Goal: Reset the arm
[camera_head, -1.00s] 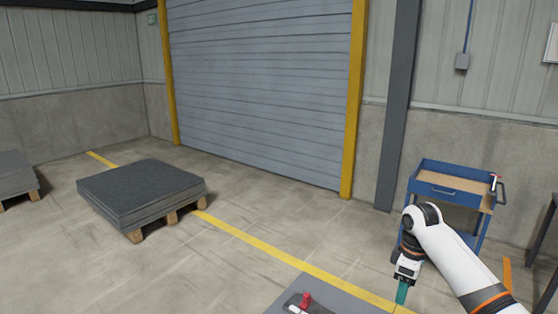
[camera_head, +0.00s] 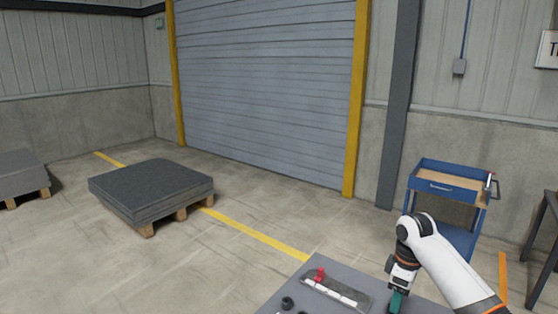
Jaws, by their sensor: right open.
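My right arm comes in from the lower right, white with black joints. My right gripper (camera_head: 396,301) has teal fingers and points down above the right part of a grey work surface (camera_head: 408,306) at the bottom edge. It is open, and I see nothing between its fingers. My left gripper is not in view.
On the grey surface lie a dark plate (camera_head: 338,290) with a red part (camera_head: 320,274) and small black round parts (camera_head: 288,302). A blue cart (camera_head: 447,184) stands behind my right arm. A dark table (camera_head: 545,225) is at the right edge. A pallet stack (camera_head: 152,189) stands left.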

